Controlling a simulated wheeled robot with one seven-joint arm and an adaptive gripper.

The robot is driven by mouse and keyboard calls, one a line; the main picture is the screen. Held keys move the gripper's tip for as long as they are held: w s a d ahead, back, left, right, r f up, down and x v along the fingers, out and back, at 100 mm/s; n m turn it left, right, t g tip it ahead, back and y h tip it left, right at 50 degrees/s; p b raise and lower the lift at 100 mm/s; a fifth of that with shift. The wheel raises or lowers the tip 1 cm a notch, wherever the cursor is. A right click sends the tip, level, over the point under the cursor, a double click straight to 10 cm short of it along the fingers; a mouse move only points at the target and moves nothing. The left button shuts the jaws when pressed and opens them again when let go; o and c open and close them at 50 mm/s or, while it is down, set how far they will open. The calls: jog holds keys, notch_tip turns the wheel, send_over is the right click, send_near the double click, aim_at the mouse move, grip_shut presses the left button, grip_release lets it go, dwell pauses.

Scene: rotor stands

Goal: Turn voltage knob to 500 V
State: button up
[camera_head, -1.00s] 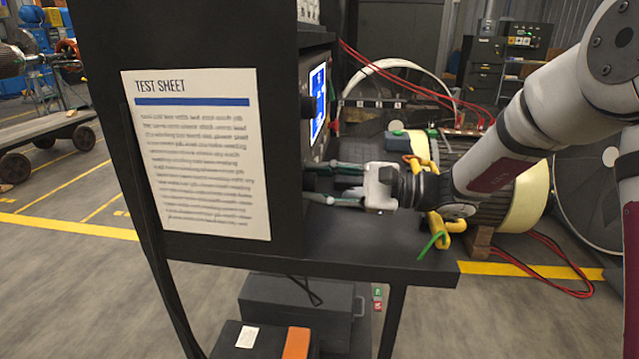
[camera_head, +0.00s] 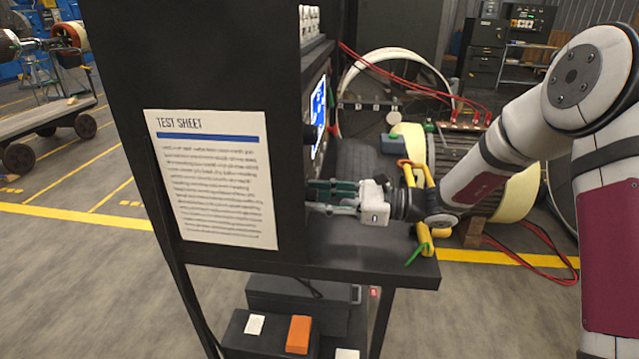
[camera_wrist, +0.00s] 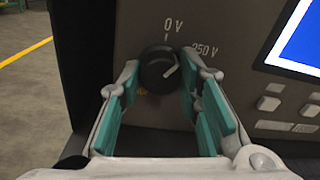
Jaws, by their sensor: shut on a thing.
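The voltage knob (camera_wrist: 156,70) is a round black dial with a white pointer line, on the dark front panel (camera_wrist: 135,20) in the wrist view. Its pointer slants to the upper right, roughly toward the 250 V label (camera_wrist: 205,58). The 0 V label (camera_wrist: 174,27) is above the knob. No 500 V label is visible; the right finger covers part of the panel there. My gripper (camera_wrist: 160,76) is shut on the knob, with one green-padded finger on each side. In the head view my gripper (camera_head: 312,196) reaches the panel, and the cabinet side hides the knob.
A lit screen (camera_head: 318,115) is on the panel, with buttons (camera_wrist: 268,103) below it in the wrist view. A black shelf (camera_head: 400,265) runs under my gripper. A yellow clamp-like item (camera_head: 422,238) is near my wrist. The cabinet side carries a test sheet (camera_head: 215,185).

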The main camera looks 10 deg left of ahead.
jog(key=m+p, duration=0.6)
jog(key=m, duration=0.4)
jog(key=shift+m+g+p, duration=0.3)
jog(key=shift+m+p, duration=0.05)
jog(key=shift+m, duration=0.05)
dwell(0.3)
jog(key=o, duration=1.1)
jog(key=shift+o, duration=0.2)
jog(key=shift+d, duration=0.1)
jog(key=d, duration=1.1)
jog(key=shift+s+d+r, duration=0.15)
jog(key=shift+d+r, duration=0.05)
jog(key=shift+d, duration=0.2)
